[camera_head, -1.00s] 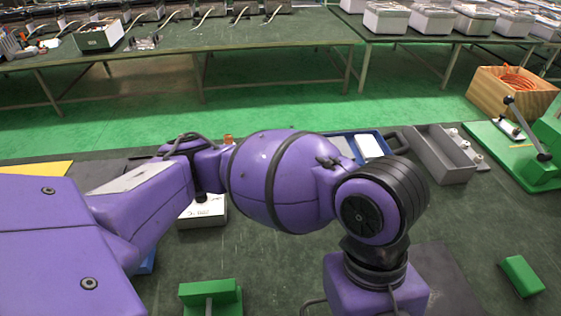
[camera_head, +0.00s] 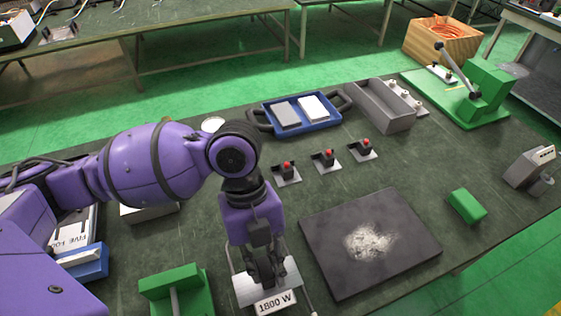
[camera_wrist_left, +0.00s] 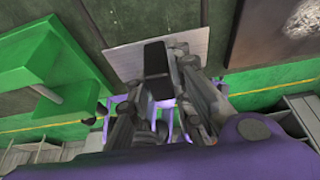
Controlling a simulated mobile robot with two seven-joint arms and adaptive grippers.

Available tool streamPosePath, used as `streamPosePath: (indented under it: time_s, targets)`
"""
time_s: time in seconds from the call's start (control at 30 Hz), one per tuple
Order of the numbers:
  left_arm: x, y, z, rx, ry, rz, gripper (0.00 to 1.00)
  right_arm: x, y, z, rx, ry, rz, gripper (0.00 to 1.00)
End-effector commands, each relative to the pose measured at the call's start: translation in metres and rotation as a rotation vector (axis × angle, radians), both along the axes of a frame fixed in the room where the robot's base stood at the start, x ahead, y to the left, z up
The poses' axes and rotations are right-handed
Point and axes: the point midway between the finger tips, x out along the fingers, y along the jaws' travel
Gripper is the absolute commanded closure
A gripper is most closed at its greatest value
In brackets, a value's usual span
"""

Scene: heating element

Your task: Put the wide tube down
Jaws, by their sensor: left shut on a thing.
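My left gripper (camera_head: 265,272) points down over a pale metal plate (camera_head: 240,290) with a "1800 W" label (camera_head: 274,302) at its front. My right gripper is not in view.
A green fixture (camera_head: 175,290) stands left of the plate. A dark mat with white powder (camera_head: 325,250) lies to the right. Several small red-topped switches (camera_head: 325,158), a blue tray (camera_head: 292,127), a grey bin (camera_head: 384,108) and a green block (camera_head: 467,206) are farther off.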

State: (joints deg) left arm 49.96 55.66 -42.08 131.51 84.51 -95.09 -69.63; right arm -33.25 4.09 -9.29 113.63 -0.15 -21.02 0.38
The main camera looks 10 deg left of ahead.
Motion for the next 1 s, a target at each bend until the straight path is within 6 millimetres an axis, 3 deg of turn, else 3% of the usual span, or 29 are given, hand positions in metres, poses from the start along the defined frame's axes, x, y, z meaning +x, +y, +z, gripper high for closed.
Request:
streamPosePath:
  time_s: [0.2,0.57,0.6,0.7,1.0]
  targets:
    - [-0.001,0.000,-0.029,0.000,0.002,0.002,1.00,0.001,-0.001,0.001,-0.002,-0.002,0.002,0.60]
    - [-0.001,0.000,-0.033,0.001,0.002,0.001,1.00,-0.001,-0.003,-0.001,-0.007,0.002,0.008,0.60]
    - [-0.001,0.000,-0.033,0.001,0.001,0.001,0.76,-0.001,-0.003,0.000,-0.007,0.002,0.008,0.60]
    - [0.000,0.000,-0.033,0.001,0.001,0.001,0.63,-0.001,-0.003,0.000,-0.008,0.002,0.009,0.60]
    - [0.000,0.000,-0.033,0.001,0.000,0.002,0.61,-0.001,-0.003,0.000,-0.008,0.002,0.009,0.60]
